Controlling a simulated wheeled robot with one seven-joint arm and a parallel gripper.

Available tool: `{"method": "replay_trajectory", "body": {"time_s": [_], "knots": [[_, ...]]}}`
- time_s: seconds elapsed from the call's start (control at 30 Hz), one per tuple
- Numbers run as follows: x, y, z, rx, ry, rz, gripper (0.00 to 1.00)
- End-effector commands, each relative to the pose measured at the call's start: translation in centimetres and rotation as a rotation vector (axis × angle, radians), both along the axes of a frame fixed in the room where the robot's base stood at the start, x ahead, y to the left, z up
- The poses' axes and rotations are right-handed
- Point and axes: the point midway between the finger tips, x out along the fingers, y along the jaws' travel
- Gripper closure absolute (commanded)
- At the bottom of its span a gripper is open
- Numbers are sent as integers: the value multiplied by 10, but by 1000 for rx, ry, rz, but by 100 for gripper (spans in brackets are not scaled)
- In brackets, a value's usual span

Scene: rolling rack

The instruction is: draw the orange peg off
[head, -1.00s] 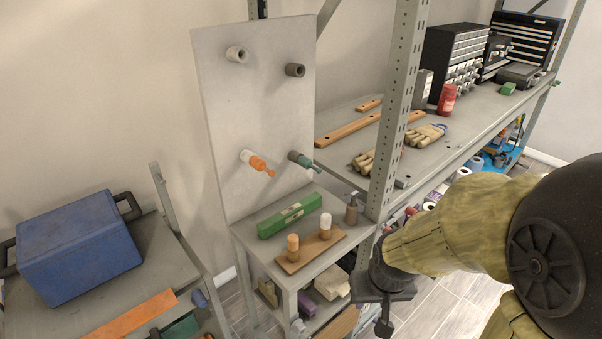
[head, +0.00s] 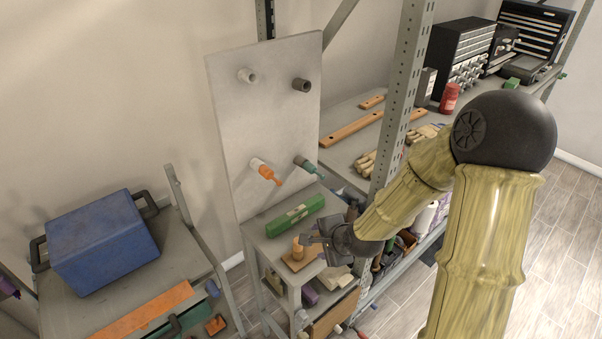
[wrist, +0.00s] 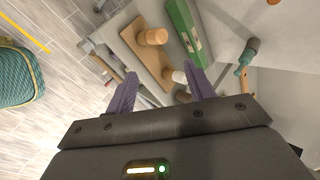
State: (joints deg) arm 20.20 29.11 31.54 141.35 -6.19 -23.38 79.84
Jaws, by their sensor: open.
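The orange peg (head: 267,173) sticks out of a white socket (head: 257,163) on the lower left of a grey upright panel (head: 237,120). Beside it on the right, a green peg (head: 305,164) sits in a dark socket; it also shows in the wrist view (wrist: 247,55). My gripper (head: 308,240) is open and empty, low over the small shelf in front of the panel and below the orange peg, apart from it. In the wrist view my gripper (wrist: 160,75) has its jaws spread. A bit of orange at that view's top edge may be the peg's tip.
A wooden board (wrist: 148,62) with a wooden post and a white-topped post lies below my jaws. A green block (head: 295,216) lies behind it on the shelf (head: 257,243). A rack upright (head: 402,90) stands right of the panel. A blue case (head: 103,245) stands left.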

Motion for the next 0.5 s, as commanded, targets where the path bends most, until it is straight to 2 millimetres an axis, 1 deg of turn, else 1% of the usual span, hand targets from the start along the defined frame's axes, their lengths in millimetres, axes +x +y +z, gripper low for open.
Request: {"method": "replay_trajectory", "body": {"time_s": [0.03,0.17,0.3,0.4,0.5], "knots": [[7,8,17,97,6,-70,46],[27,28,46,380,22,-260,46],[47,43,83,699,56,-447,46],[57,47,103,873,83,-539,46],[62,49,114,973,98,-588,46]]}}
